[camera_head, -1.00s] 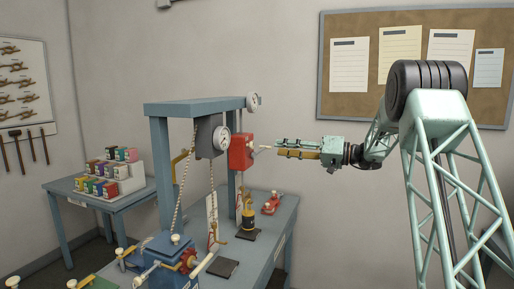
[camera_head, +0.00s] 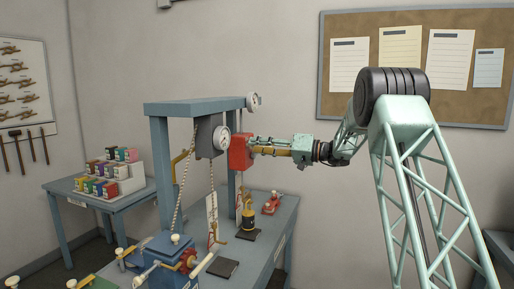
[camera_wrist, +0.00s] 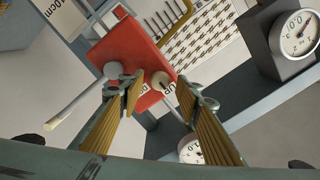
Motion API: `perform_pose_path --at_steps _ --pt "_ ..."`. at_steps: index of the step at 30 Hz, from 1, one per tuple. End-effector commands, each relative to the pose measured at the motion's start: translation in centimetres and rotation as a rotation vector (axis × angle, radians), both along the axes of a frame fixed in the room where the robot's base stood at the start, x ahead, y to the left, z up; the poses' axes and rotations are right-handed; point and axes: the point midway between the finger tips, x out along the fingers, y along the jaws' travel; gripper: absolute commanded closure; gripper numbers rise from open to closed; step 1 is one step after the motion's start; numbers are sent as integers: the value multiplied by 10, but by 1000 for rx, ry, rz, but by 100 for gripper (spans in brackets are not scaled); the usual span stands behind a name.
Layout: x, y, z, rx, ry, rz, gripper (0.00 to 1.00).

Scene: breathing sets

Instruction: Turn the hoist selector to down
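The red hoist control box (camera_head: 240,153) is mounted on the blue-grey frame. It fills the upper middle of the wrist view (camera_wrist: 128,48). A round beige knob (camera_wrist: 162,81) is on its face, beside partly hidden labels, one reading "UP" and one showing a "D". A grey lever (camera_wrist: 85,98) with a ball-shaped base and pale grip is left of the knob. I cannot tell for certain which is the selector. My gripper (camera_wrist: 160,88) is open, its fingers on either side of the knob. Contact is unclear. In the head view my gripper (camera_head: 256,147) reaches the box from the right.
A grey gauge box (camera_head: 211,136) hangs left of the red box, and the frame's top beam (camera_head: 190,106) runs above. A blue winch (camera_head: 165,258) and a yellow-and-black weight (camera_head: 248,214) stand on the bench below. The space right of the bench is free apart from my arm.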

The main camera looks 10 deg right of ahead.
Motion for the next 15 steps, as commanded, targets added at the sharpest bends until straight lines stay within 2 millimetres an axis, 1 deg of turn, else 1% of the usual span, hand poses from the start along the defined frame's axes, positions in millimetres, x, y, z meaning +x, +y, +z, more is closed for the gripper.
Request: perform_pose_path --at_steps 12,15 --pt "2 3 0 0 0 0 69" --pt "2 3 0 0 0 0 78"
